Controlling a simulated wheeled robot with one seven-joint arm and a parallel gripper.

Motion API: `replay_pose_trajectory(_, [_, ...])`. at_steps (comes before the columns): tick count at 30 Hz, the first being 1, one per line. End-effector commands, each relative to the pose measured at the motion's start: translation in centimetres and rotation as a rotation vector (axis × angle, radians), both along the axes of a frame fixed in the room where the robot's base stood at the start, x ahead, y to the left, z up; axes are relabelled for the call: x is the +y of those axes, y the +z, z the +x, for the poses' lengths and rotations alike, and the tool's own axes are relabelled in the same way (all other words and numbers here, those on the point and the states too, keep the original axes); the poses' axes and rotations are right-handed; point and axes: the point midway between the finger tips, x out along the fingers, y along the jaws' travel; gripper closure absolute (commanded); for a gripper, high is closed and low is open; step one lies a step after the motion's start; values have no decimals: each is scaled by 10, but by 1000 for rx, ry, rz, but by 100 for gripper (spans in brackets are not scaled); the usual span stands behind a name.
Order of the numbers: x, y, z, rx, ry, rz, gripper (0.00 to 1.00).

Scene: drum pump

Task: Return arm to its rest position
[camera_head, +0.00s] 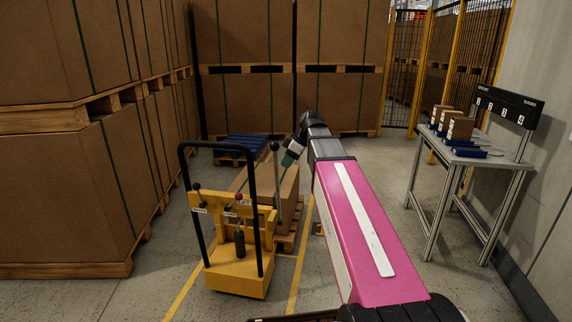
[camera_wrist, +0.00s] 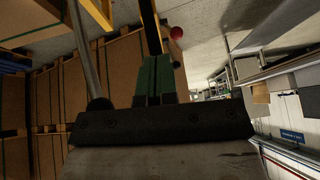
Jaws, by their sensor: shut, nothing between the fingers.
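My pink arm reaches forward from the lower right in the head view. At its far end, my gripper (camera_head: 289,160) with green fingers points down and left, beside a grey lever with a dark knob (camera_head: 275,146) on the yellow pump cart (camera_head: 238,276). In the wrist view my gripper (camera_wrist: 155,72) shows its green fingers shut together with nothing between them. A grey rod with a black ball (camera_wrist: 100,104) stands left of the fingers there. A red ball (camera_wrist: 176,32) shows just right of them. I cannot tell whether the fingers touch the lever.
A long cardboard box (camera_head: 288,192) on a pallet lies behind the cart. Large strapped boxes (camera_head: 130,175) line the left and back. A metal table (camera_head: 462,157) with small boxes and a numbered sign (camera_head: 502,108) stands right, by the wall. Floor between arm and table is clear.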

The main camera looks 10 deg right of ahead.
Motion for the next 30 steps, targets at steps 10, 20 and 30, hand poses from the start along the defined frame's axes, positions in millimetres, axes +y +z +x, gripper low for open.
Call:
replay_pose_trajectory(10, [-4, -37, -11, 66, -115, -35, 100])
replay_pose_trajectory(20, [-24, -157, -59, 263, -552, -170, 100])
replay_pose_trajectory(30, [-47, -259, -125, 377, -993, -310, 100])
